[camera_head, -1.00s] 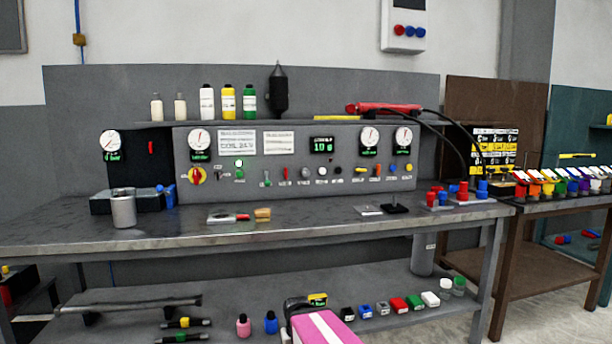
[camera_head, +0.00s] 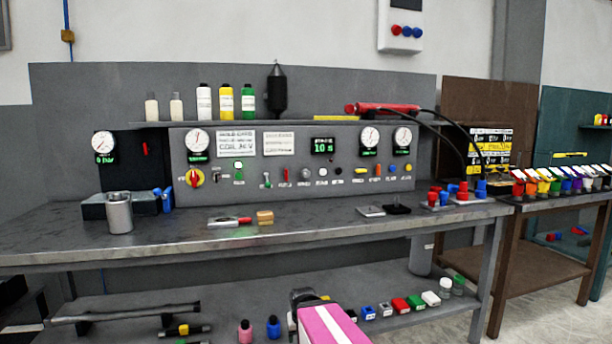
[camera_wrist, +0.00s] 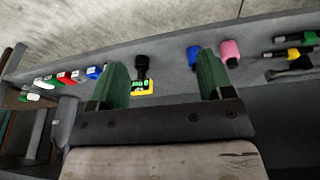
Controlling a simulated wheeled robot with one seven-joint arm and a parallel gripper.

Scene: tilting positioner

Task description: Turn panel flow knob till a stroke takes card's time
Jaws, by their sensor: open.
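The grey panel (camera_head: 290,190) stands at the back of the bench with a row of small knobs and switches. A grey round knob (camera_head: 305,173) is near its middle; labels are too small to tell which is the flow knob. A dark display (camera_head: 322,146) with green digits, seemingly 10 s, is above. Two white cards, a left one (camera_head: 237,143) and a right one (camera_head: 278,143), are on the panel; their print is unreadable. My gripper (camera_wrist: 163,75) is open and empty, its green fingers apart, low in front of the bench's lower shelf and well away from the panel.
The bench top (camera_head: 320,221) has a metal cup (camera_head: 119,213), a wooden block (camera_head: 265,217) and red and blue parts at right. Bottles stand on the shelf above the panel. The lower shelf holds small coloured boxes and bottles (camera_head: 273,327). Space before the panel is mostly clear.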

